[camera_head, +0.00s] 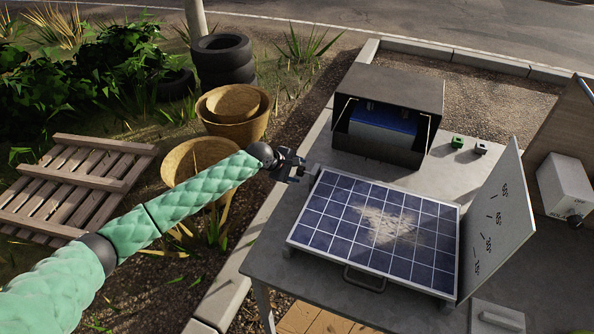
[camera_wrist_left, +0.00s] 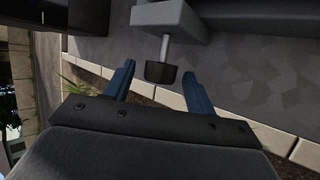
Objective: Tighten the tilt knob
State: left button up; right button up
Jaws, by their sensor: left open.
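The tilt knob (camera_wrist_left: 161,72) is a small black cap on a grey shaft, sticking out of a grey block (camera_wrist_left: 166,15) in the left wrist view. My left gripper (camera_wrist_left: 158,86) is open, with one blue finger on each side of the knob and a visible gap to each. In the head view my left gripper (camera_head: 298,169) is at the upper left corner of the solar panel (camera_head: 340,219); the knob cannot be made out there. The panel lies at a low tilt on the grey table. My right gripper is not in view.
An upright board with angle marks (camera_head: 497,225) stands along the panel's right side. A black open-fronted box (camera_head: 388,100) is behind the panel. Small green and grey blocks and a white box with a dial (camera_head: 565,185) are on the right. Baskets and a pallet lie left.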

pick_arm(q)
jog(key=shift+s+a+r, duration=0.2)
jog(key=shift+a, duration=0.1)
jog(key=b+v, duration=0.2)
jog(key=v, duration=0.4)
jog(key=shift+s+r+b, duration=0.2)
jog(key=shift+r+b, duration=0.1)
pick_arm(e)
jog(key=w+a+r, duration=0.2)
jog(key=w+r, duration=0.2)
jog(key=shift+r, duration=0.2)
pick_arm(q)
jog(key=shift+a, duration=0.1)
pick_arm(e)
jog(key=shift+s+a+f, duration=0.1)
